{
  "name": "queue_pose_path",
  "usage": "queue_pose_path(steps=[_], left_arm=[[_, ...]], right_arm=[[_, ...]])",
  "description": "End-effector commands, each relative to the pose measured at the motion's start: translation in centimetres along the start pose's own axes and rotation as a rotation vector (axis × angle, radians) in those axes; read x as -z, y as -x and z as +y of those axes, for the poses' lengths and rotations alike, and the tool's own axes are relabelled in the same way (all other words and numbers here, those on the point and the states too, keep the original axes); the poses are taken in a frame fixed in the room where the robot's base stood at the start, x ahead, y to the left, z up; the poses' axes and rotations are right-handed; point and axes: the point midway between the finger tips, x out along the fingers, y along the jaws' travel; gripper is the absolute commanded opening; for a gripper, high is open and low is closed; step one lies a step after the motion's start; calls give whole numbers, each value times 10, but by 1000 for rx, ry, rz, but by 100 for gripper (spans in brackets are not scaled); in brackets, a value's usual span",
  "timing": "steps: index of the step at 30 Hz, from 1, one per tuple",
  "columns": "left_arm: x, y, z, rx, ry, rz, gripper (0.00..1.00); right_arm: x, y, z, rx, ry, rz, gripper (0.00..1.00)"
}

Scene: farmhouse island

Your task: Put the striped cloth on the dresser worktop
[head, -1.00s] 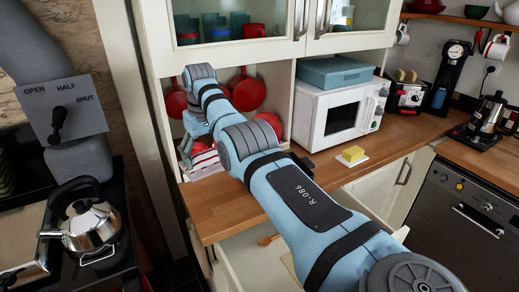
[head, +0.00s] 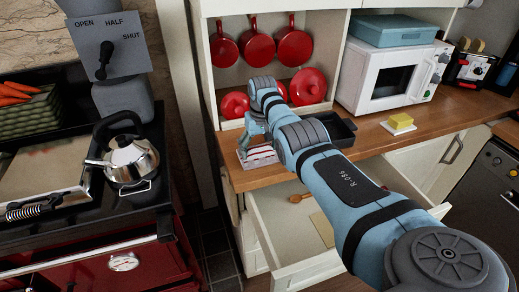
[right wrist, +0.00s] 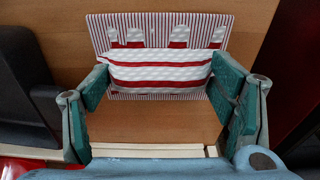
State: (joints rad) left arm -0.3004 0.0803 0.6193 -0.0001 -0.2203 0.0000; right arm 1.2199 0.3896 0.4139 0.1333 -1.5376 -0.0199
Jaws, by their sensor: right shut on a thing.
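The striped cloth (head: 260,157), red and white, is at the left end of the wooden dresser worktop (head: 375,135), near its front edge. My right gripper (head: 256,140) is shut on it. In the right wrist view the cloth (right wrist: 160,72) spans between the two green fingers of my right gripper (right wrist: 158,85), with wood behind and below it. I cannot tell whether the cloth rests on the worktop or hangs just above it. My left gripper is not in view.
Red pans (head: 257,48) hang and stand at the back of the worktop. A dark tray (head: 338,128), a butter dish (head: 400,123) and a microwave (head: 390,78) stand to the right. An open drawer (head: 300,225) juts out below. A kettle (head: 132,160) stands on the stove at left.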

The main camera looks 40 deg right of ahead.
Motion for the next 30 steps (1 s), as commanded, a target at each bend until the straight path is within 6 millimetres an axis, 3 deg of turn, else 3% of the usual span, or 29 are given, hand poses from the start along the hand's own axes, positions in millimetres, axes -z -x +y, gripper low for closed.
queue_pose_path(steps=[8, 9, 12, 23, 26, 30], left_arm=[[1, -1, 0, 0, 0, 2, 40], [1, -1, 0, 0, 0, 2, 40], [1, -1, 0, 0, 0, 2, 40], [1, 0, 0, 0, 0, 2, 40], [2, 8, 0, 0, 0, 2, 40], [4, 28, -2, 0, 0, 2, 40]], right_arm=[[0, -1, 0, 0, 0, 2, 50], [0, -1, 0, 0, 0, 2, 80], [0, -1, 0, 0, 0, 2, 96], [1, 1, 0, 0, 1, 2, 97], [2, 11, 0, 0, 1, 3, 97], [2, 44, 0, -1, 2, 6, 97]])
